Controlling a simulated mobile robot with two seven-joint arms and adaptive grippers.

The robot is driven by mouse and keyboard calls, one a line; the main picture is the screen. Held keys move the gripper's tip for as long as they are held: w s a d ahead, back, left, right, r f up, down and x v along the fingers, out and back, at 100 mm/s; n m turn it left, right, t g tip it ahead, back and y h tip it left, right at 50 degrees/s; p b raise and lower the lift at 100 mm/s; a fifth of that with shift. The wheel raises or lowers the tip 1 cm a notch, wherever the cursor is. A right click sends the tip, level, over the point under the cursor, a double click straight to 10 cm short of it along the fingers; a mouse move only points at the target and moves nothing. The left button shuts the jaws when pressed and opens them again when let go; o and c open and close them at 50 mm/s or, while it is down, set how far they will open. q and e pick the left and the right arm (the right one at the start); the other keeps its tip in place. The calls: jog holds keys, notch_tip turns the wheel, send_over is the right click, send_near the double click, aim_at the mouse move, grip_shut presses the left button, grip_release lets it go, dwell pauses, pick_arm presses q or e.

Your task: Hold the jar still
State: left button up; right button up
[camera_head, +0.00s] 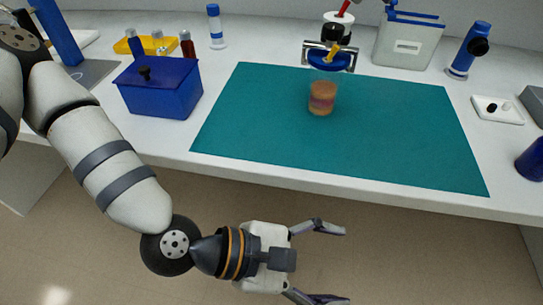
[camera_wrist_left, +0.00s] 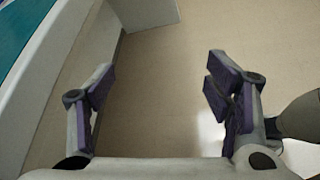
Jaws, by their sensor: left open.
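The jar (camera_head: 322,97) stands upright on the teal mat (camera_head: 400,140), near its far edge. It is clear with brownish contents, and a blue lid-like part (camera_head: 329,62) with metal pieces at both sides shows at its top. My left gripper (camera_head: 335,264) is open and empty, low in front of the bench's front edge and well apart from the jar. In the left wrist view its two fingers (camera_wrist_left: 160,88) are spread over bare floor, and the jar is not seen there. My right gripper is not in view.
A blue box (camera_head: 160,88) stands left of the mat. A grey-white bin (camera_head: 408,42), a blue tube-like item (camera_head: 467,50) and a small white tray (camera_head: 497,109) are at the right. The bench edge (camera_head: 330,195) lies between my left gripper and the mat. The front of the mat is clear.

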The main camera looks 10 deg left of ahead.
pick_arm(q)
jog(key=w+d+r+n+t+h, duration=0.1)
jog(key=w+r+n+t+h, duration=0.1)
jog(key=w+r, duration=0.35)
jog(key=n+t+y, duration=0.3)
jog(key=n+t, duration=0.6)
send_near(326, 80)
jog(key=shift+w+a+f, duration=0.2)
jog(key=shift+w+f, duration=0.1)
jog(key=shift+f, duration=0.15)
jog(key=shift+w+a+f, duration=0.2)
jog(key=shift+w+f, duration=0.1)
jog(key=shift+f, duration=0.2)
jog(key=shift+w+a, duration=0.15)
jog(key=shift+w, duration=0.15)
jog(key=x, duration=1.1)
jog(key=shift+w+d, duration=0.25)
jog(key=shift+d, duration=0.05)
jog(key=shift+c, duration=0.2)
jog(key=c, duration=1.5)
jog(key=shift+c, duration=0.2)
